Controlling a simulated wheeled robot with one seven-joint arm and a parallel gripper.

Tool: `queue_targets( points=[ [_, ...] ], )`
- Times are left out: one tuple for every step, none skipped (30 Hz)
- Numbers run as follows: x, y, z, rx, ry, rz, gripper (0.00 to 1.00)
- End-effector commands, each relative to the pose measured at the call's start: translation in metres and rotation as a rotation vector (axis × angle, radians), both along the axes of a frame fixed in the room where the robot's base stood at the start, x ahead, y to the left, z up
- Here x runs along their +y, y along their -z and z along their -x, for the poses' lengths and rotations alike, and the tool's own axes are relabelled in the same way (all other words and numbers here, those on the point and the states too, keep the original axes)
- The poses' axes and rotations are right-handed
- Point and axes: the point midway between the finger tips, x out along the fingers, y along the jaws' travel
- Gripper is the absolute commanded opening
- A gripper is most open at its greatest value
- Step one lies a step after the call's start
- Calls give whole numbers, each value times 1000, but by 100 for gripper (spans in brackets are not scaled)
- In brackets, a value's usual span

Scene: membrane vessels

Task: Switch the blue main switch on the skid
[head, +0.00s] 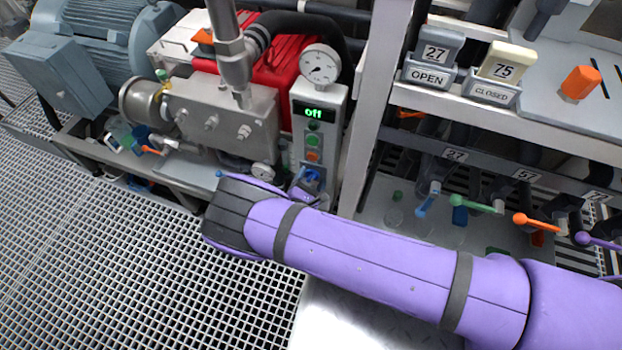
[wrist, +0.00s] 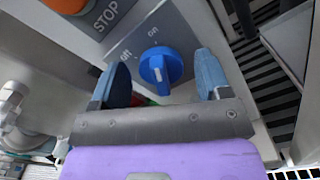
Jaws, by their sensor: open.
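The blue main switch (wrist: 160,70) is a round knob on a grey plate marked "off" and "on", low on the control box. In the wrist view its white mark lies across the knob, and I cannot tell for certain which label it points to. My gripper (wrist: 165,84) is open, with one finger on each side of the knob and no clear contact. In the head view the blue switch (head: 312,175) shows just above my purple arm, which hides most of the gripper.
An orange STOP button (wrist: 65,5) sits beside the switch plate. A pressure gauge (head: 320,64) tops the control box. A grey motor (head: 105,40) and a steel pump block (head: 215,115) stand left. Valves with coloured handles (head: 535,222) line the right. Grating floor (head: 90,250) is clear.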

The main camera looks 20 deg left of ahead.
Motion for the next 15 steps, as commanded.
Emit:
queue_targets(
  points=[
    [0,0,-1,0,0,0,70],
    [0,0,-1,0,0,0,70],
    [0,0,-1,0,0,0,70],
    [0,0,-1,0,0,0,70],
    [0,0,-1,0,0,0,70],
    [0,0,-1,1,0,0,70],
    [0,0,-1,1,0,0,70],
    [0,0,-1,1,0,0,70],
    [0,0,-1,1,0,0,64],
    [0,0,-1,1,0,0,57],
    [0,0,-1,1,0,0,50],
    [0,0,-1,1,0,0,41],
    [0,0,-1,1,0,0,34],
    [0,0,-1,1,0,0,27],
    [0,0,-1,1,0,0,25]
  ],
)
